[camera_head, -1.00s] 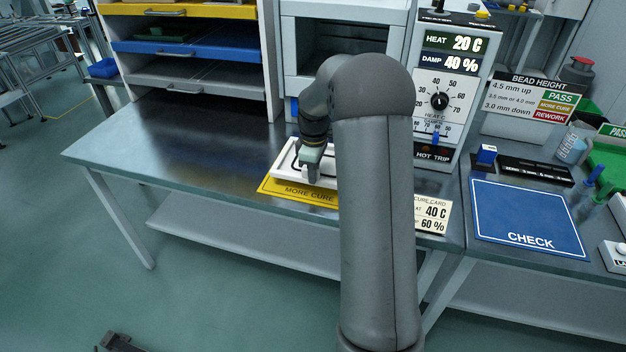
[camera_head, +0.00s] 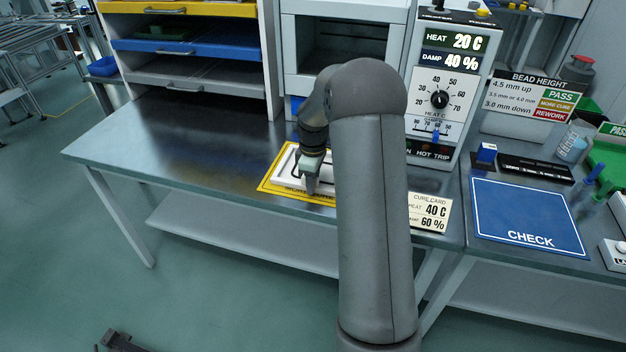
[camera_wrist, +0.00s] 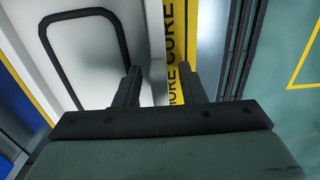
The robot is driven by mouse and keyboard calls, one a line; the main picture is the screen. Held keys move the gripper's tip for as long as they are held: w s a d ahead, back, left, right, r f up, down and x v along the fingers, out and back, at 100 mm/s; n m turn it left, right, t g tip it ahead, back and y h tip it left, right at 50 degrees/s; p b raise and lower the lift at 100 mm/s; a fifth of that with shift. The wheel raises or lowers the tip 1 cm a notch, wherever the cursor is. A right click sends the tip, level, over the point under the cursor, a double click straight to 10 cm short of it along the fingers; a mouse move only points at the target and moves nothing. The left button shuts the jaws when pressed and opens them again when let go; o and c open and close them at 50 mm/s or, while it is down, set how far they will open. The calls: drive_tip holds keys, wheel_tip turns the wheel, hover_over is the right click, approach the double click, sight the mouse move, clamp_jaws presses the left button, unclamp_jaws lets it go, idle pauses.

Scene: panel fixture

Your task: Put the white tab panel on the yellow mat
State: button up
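The white tab panel (camera_head: 284,166), with a black bead outline, lies over the yellow mat (camera_head: 266,187) and looks flat on it. Yellow shows along its left and front sides, and the mat's lettering is partly covered. My gripper (camera_head: 311,188) points down at the panel's front edge. In the wrist view, the panel (camera_wrist: 85,60) is at left and the mat (camera_wrist: 178,35) beside it. My fingers (camera_wrist: 158,75) stand apart over the panel's edge, with yellow showing beside the right finger, so the gripper looks open. My arm hides the panel's right end.
A cure card (camera_head: 430,212) lies right of my arm. A blue CHECK mat (camera_head: 528,218) is on the right bench. The heat control box (camera_head: 440,95) and the open chamber (camera_head: 335,50) stand behind. The bench top (camera_head: 180,140) at left is clear.

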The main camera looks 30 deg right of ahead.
wheel_tip(320, 180, up, 12)
drive_tip(key=s+a+r+m, duration=0.2)
drive_tip(key=s+a, duration=0.3)
drive_tip(key=a, duration=0.1)
drive_tip(key=s+a+f+m, duration=0.1)
drive_tip(key=s+a, duration=0.3)
drive_tip(key=s, duration=0.4)
drive_tip(key=s+a+f+m, duration=0.1)
drive_tip(key=s+a+m, duration=0.2)
drive_tip(key=s, duration=0.6)
drive_tip(key=s+a+f+m, duration=0.1)
drive_tip(key=s+a+m, duration=0.1)
drive_tip(key=s+a, duration=0.4)
drive_tip(key=shift+s+f+m, duration=0.3)
drive_tip(key=shift+s+m, duration=0.1)
drive_tip(key=shift+s, duration=0.8)
drive_tip(key=shift+a, duration=0.1)
drive_tip(key=shift+d+f+b, duration=0.15)
drive_tip(key=shift+f+b, duration=0.4)
drive_tip(key=shift+f, duration=0.05)
drive_tip(key=shift+d+f+b, duration=0.15)
drive_tip(key=shift+f+b, duration=0.35)
drive_tip(key=shift+f, duration=0.05)
